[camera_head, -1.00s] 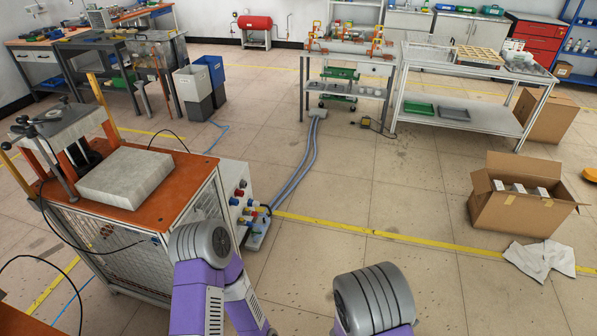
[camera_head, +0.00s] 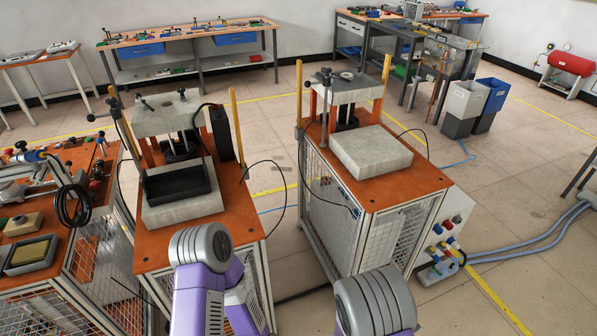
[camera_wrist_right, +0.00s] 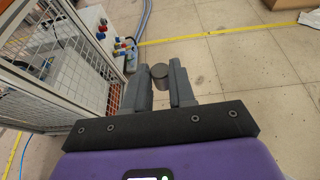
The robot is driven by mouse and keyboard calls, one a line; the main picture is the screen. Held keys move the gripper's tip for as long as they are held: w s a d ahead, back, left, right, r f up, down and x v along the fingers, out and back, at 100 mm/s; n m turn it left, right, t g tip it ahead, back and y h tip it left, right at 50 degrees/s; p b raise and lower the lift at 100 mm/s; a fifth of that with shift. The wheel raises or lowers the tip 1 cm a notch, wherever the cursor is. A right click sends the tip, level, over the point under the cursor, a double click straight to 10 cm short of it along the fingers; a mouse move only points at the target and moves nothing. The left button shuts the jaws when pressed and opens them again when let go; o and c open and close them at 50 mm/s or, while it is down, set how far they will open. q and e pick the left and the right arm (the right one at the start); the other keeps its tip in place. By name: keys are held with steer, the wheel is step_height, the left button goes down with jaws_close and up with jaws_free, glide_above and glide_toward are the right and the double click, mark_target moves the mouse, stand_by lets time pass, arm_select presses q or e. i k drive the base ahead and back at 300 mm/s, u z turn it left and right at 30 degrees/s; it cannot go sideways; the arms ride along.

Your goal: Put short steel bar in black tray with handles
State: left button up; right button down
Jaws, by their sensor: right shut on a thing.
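A short dark grey cylinder, the short steel bar (camera_wrist_right: 159,71), stands out between the fingertips of my right gripper (camera_wrist_right: 161,79) in the right wrist view. The gripper is shut on it, in the air above the floor. In the head view, a black open tray (camera_head: 203,181) lies on the light grey block of the left press; I cannot make out its handles. The right gripper is far from the tray, out of the head view. My left gripper is not in view.
The left press (camera_head: 236,226) and another press with a bare block (camera_head: 371,151) have orange tops and mesh sides. A cluttered orange bench (camera_head: 62,243) is at left. Pipes (camera_head: 530,243) cross the floor at right.

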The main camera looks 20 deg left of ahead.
mark_target(193, 184)
steer(key=u, duration=1.7)
